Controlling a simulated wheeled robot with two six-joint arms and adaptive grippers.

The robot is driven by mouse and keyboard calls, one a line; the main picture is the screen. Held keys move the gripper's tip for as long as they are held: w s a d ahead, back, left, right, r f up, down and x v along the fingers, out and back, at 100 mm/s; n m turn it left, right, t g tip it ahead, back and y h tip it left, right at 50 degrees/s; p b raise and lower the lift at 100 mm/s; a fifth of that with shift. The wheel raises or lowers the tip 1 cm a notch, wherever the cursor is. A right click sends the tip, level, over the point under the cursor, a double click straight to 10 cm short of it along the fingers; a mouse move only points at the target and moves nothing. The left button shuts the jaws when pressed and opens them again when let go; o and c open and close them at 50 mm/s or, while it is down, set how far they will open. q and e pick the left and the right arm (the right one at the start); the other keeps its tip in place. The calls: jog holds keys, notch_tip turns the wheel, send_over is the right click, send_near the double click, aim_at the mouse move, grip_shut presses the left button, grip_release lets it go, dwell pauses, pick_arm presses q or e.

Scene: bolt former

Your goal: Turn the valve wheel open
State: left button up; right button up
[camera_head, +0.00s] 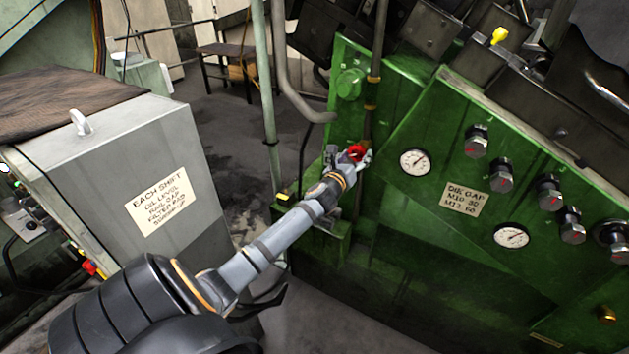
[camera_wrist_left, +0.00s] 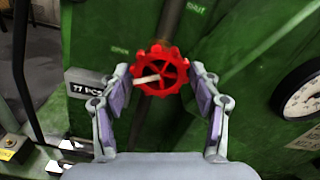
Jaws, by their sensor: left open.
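The valve wheel (camera_wrist_left: 172,55) is a small red toothed handwheel on the green machine, with a pale bar across part of its face. It also shows in the head view (camera_head: 356,152), partly hidden by my left gripper (camera_head: 358,157). The wheel stands ahead of and between the fingertips. I cannot tell whether either finger touches it. My right gripper is not in view.
The green machine (camera_head: 410,215) has gauges (camera_head: 415,161) and several dark knobs to the right of the wheel. A vertical pipe (camera_head: 373,90) runs just above it. A grey cabinet (camera_head: 115,165) with a notice stands at left. Dark floor lies between them.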

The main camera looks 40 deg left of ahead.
pick_arm(q)
jog(key=b+v, duration=0.3)
jog(key=v, duration=0.6)
jog(key=s+a+f+n+g, duration=0.1)
jog(key=a+f+n+g, duration=0.1)
jog(key=f, duration=0.7)
jog(key=s+a+f+n+g+b, duration=0.1)
jog(key=f+n, duration=0.3)
jog(key=f, duration=0.5)
jog(key=s+a+f+n+g+y+b, duration=0.1)
jog(key=s+a+f+n+g, duration=0.1)
jog(key=f, duration=0.8)
jog(key=shift+s+a+n+g, duration=0.3)
jog(key=shift+a+n+g, duration=0.1)
jog(key=shift+a+n, duration=0.45)
jog(key=shift+r, duration=0.1)
